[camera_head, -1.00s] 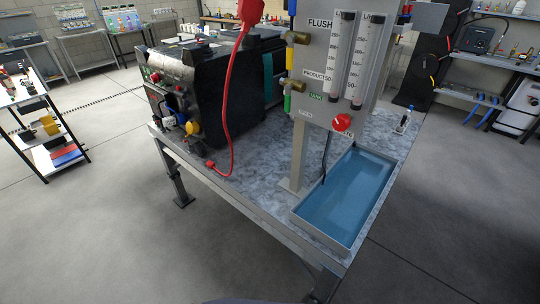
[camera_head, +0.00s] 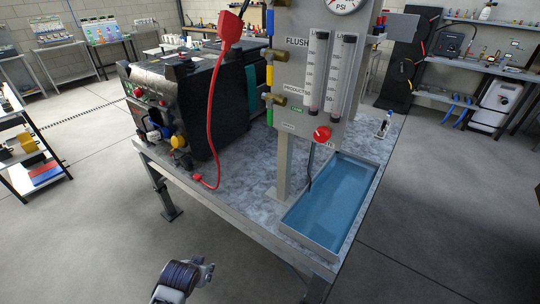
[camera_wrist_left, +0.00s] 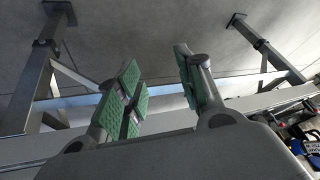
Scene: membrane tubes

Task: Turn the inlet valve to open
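The grey panel (camera_head: 300,65) stands upright on the bench. A red round knob (camera_head: 322,133) sits at its lower edge, below two clear flow tubes (camera_head: 329,75). Brass valve fittings stick out of its left side, an upper one (camera_head: 272,56) and a lower one (camera_head: 275,98). The small labels are too blurred to tell which part is the inlet valve. My left gripper (camera_head: 206,267) is in front of the bench, low and well apart from the panel. In the left wrist view its green-padded fingers (camera_wrist_left: 163,82) are spread and empty. My right gripper does not show.
A blue water tray (camera_head: 333,205) lies on the bench's right part. A black machine (camera_head: 190,95) stands on the left, with a red cable (camera_head: 211,120) hanging in front. The bench's front edge (camera_head: 225,208) lies between my left gripper and the panel.

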